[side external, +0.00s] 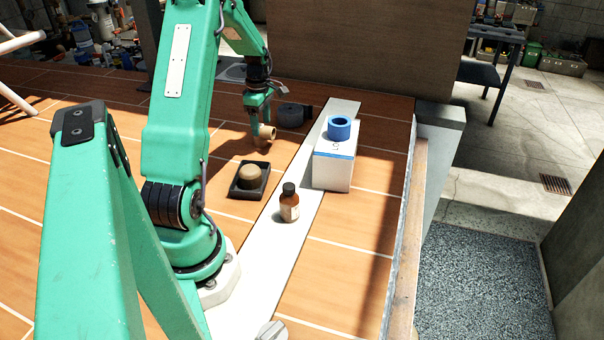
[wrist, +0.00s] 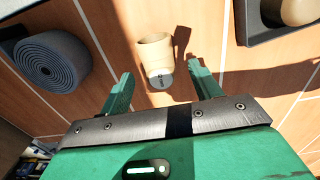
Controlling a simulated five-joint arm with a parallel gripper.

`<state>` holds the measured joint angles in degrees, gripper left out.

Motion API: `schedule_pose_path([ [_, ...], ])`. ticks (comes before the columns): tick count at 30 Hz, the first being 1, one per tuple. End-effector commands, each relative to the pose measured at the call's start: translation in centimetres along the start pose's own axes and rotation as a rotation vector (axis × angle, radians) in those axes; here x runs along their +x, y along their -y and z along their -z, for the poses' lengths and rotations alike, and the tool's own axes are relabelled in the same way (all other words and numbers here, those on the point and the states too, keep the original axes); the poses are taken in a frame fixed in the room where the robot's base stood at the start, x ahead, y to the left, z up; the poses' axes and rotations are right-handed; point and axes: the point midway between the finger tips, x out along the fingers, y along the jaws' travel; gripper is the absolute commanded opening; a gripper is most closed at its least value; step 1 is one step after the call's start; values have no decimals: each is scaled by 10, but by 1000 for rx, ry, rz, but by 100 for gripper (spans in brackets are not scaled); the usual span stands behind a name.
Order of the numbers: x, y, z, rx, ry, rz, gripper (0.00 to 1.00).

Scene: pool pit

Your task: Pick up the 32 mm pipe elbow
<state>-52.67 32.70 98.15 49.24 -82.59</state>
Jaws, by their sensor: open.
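The beige pipe elbow (wrist: 156,52) lies on the orange-brown tiled surface, with a round open end and a grey face showing at its near end. In the side external view the elbow (side external: 267,133) is right at my gripper's tips, partly hidden by a finger. My gripper (wrist: 160,80) is open with nothing held between its two green fingers. In the wrist view the elbow appears between and just beyond the fingertips, with a gap on each side. In the side external view my gripper (side external: 261,122) points down; I cannot tell whether a finger touches the elbow.
A grey roll (side external: 292,115) lies behind the elbow. A black tray (side external: 236,192) holding a beige round piece (side external: 250,177) is nearer the camera. A white box (side external: 333,170) carries a blue ring (side external: 339,128). A brown bottle (side external: 289,206) stands on the white strip (side external: 255,285).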

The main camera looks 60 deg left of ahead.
Motion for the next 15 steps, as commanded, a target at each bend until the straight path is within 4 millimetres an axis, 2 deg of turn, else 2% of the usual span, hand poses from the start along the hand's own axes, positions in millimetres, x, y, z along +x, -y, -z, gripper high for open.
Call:
schedule_pose_path([
  [8, 5, 0, 0, 1, 0, -1, 63],
  [15, 26, 0, 0, 1, 0, 1, 63],
])
